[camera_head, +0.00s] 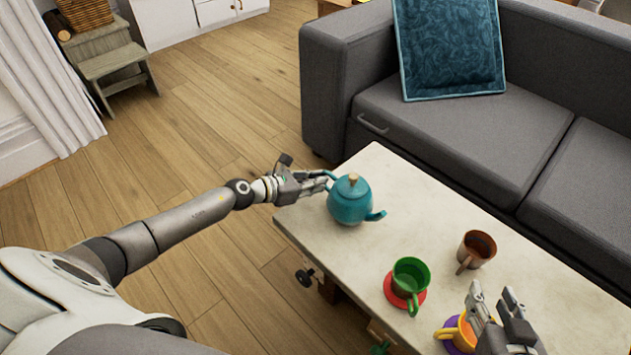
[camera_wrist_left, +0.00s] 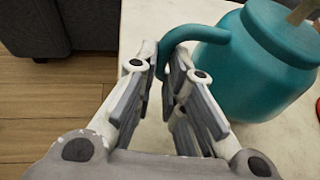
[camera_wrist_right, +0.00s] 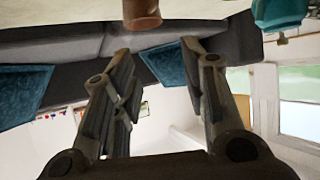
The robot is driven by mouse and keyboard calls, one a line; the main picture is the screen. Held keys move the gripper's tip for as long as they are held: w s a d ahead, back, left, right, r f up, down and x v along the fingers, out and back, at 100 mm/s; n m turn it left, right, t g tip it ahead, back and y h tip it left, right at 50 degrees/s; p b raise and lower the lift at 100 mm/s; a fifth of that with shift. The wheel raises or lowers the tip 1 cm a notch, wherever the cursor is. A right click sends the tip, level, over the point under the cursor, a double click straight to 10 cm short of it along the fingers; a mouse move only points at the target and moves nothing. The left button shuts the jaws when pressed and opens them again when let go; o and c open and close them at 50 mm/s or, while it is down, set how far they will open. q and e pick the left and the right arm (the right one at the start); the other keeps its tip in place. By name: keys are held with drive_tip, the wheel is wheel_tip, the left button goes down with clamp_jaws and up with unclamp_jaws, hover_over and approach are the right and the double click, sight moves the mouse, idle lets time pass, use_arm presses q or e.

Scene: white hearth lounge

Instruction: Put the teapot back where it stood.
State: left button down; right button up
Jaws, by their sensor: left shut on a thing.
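The teal teapot (camera_head: 350,203) with a light wooden lid knob is upright at the left end of the pale table (camera_head: 400,183), its spout to the right. I cannot tell whether its base touches the top. My left gripper (camera_head: 325,180) is shut on its handle, on the pot's left side. The left wrist view shows the handle (camera_wrist_left: 200,34) between my left fingers (camera_wrist_left: 164,62) and the body (camera_wrist_left: 262,65) to the right. My right gripper (camera_head: 493,293) has its fingers apart and empty, in front of the yellow-orange cup (camera_head: 463,334), which it partly hides.
A green cup (camera_head: 408,278) stands on a red saucer (camera_head: 421,297); the yellow-orange cup has a purple saucer (camera_head: 443,335). A brown cup (camera_head: 476,250) stands behind them without a saucer. A grey sofa (camera_head: 460,125) borders the far side. Bare tabletop lies between teapot and cups.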

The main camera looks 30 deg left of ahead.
use_arm(q)
drive_tip(key=shift+w, duration=0.1)
use_arm(e)
drive_tip(key=shift+w+a+r+t, duration=0.25)
drive_tip(key=shift+w+r+t, duration=0.35)
drive_tip(key=shift+r, duration=0.2)
use_arm(q)
drive_tip(key=c, duration=1.4)
unclamp_jaws()
drive_tip(key=shift+f, duration=0.1)
drive_tip(key=shift+c, duration=0.2)
drive_tip(key=shift+s+f, duration=0.2)
drive_tip(key=shift+f, duration=0.05)
drive_tip(key=v, duration=1.2)
drive_tip(key=shift+r, duration=0.2)
use_arm(e)
drive_tip(key=shift+s, duration=0.1)
